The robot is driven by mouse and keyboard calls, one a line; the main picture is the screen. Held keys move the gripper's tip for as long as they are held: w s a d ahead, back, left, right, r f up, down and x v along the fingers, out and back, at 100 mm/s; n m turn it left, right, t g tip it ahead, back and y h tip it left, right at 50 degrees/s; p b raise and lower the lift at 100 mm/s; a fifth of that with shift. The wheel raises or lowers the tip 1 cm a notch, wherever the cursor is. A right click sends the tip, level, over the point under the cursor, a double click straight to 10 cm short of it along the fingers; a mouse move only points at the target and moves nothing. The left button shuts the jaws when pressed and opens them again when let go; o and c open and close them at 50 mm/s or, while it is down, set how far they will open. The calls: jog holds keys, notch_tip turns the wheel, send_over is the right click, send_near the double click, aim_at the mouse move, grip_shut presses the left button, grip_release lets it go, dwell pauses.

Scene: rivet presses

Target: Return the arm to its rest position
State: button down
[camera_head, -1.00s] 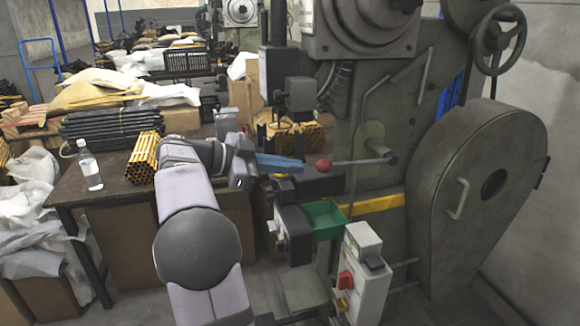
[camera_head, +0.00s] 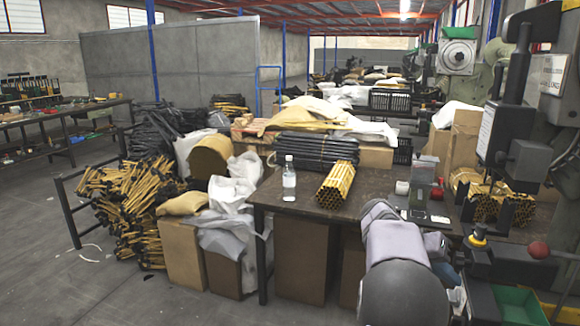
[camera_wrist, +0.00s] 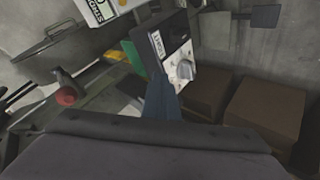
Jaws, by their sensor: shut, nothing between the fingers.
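My arm (camera_head: 395,250) shows at the lower right of the head view, bent beside the work table's front edge. Its blue fingers are not visible there. In the wrist view, my gripper (camera_wrist: 160,92) is a narrow blue-grey shape pointing up from the dark wrist housing. It is shut and empty. It appears in front of the black control box with a grey knob (camera_wrist: 184,69) and close to the green tray (camera_wrist: 134,58) in the picture. I cannot tell how far apart they are.
The table (camera_head: 300,205) holds a water bottle (camera_head: 289,180) and a bundle of yellow tubes (camera_head: 337,185). Open floor (camera_head: 50,220) lies at left.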

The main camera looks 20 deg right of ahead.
jog(key=a+f+n+t+y, duration=0.3)
jog(key=a+f+n+y, duration=0.4)
jog(key=a+f, duration=1)
jog(key=s+a+f+n+y, duration=0.15)
jog(key=s+a, duration=0.25)
jog(key=a, duration=0.7)
jog(key=s+a+f+n+y, duration=0.1)
jog(key=s+a+f, duration=0.2)
jog(key=a, duration=0.8)
jog(key=w+a+r+n+t+p, duration=0.1)
jog(key=w+a+r+n, duration=0.1)
jog(key=a+r+n, duration=0.3)
notch_tip(320, 180, up, 21)
jog(key=m+p, duration=0.1)
jog(key=p, duration=2.1)
jog(key=shift+s+a+m+h, duration=0.15)
jog(key=shift+a+m+h, duration=0.05)
jog(key=shift+m+h, duration=0.15)
notch_tip(320, 180, down, 19)
jog(key=b, duration=1.9)
jog(key=shift+f, duration=0.1)
